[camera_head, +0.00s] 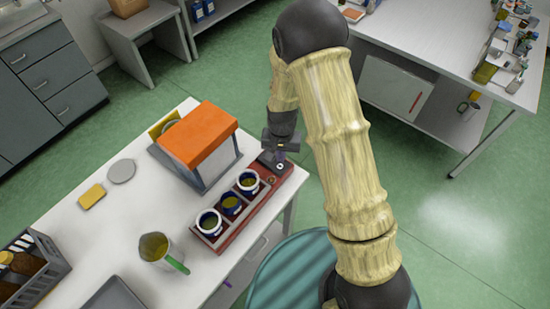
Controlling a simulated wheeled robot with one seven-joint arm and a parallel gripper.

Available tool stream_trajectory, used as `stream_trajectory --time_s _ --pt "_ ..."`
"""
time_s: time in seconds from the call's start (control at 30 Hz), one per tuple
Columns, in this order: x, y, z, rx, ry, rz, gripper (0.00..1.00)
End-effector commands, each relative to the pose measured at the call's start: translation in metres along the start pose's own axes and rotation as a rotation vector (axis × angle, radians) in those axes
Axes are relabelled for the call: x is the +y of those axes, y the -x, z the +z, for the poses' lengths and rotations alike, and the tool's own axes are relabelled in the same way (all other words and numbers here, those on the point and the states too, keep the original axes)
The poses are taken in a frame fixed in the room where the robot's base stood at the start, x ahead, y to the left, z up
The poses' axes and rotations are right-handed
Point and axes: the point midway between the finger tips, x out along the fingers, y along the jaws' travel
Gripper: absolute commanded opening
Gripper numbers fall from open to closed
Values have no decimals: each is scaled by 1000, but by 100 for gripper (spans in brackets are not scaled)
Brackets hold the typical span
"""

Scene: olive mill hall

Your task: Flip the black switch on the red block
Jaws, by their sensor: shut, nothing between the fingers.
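A long, low red block (246,222) lies along the right edge of the white table. Three cups sit on it or against it, a white-rimmed one (248,181) at the far end, one in the middle (230,204) and one at the near end (209,223). My gripper (279,158) points down at the block's far right end, shut and empty. Its tips are close above a dark patch (284,171) there. I cannot tell whether they touch it. The black switch is not clearly visible; my gripper may cover it.
An orange-topped box (198,135) stands just left of my gripper. A jug with a green handle (155,248), a yellow block (91,196), a grey disc (121,171) and a crate (35,268) stand further left.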

Motion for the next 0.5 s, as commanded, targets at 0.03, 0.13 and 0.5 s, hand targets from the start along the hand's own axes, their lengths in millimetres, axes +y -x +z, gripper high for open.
stream_trajectory --time_s 0.03,0.13,0.5 --pt "0 6 0 0 0 0 0" --pt "0 12 0 0 0 0 0" --pt "0 36 0 0 0 0 0"
